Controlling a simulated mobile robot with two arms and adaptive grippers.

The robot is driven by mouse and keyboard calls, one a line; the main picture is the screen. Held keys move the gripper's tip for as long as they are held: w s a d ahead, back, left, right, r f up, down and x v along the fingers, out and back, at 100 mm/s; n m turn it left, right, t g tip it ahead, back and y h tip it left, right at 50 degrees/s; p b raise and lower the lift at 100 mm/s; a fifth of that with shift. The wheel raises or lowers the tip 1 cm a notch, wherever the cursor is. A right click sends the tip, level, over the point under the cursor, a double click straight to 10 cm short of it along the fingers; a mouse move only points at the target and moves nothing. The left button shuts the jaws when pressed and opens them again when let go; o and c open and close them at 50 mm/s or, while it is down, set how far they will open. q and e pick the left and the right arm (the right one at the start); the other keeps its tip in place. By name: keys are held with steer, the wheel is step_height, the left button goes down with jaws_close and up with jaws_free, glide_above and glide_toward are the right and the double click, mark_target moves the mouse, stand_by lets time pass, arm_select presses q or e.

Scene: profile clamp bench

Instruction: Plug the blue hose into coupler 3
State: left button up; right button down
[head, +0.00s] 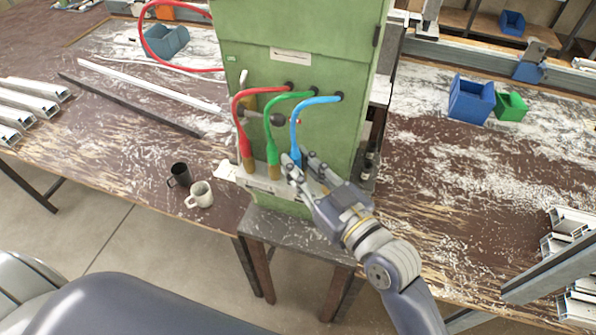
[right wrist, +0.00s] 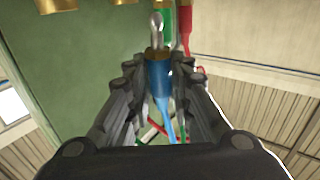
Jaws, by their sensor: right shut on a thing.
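The blue hose (head: 297,125) arches from the right port of the green cabinet (head: 330,60) down to my right gripper (head: 301,160). In the right wrist view, the blue hose end (right wrist: 159,82) lies between the fingers of my right gripper (right wrist: 158,95), its metal tip pointing away from the palm. Brass couplers (right wrist: 55,4) show at the top edge there, apart from that tip. I cannot read any coupler number. The red hose (head: 240,120) and green hose (head: 270,130) run down to brass-coloured ends left of the gripper. My left gripper is out of view.
A black mug (head: 179,175) and a white mug (head: 200,194) stand near the bench edge, left of the cabinet. Blue (head: 471,99) and green (head: 510,106) bins sit at the right. Metal profiles (head: 30,105) lie at the far left. The bench right of the gripper is largely clear.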

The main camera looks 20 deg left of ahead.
steer(key=shift+w+b, duration=0.45)
steer(key=shift+w, duration=1.4)
steer(key=shift+f, duration=0.3)
stand_by(1.3)
steer(key=shift+f+b, duration=1)
steer(key=shift+f, duration=0.9)
stand_by(2.1)
steer(key=c, duration=1.4)
jaws_free()
steer(key=shift+o, duration=0.2)
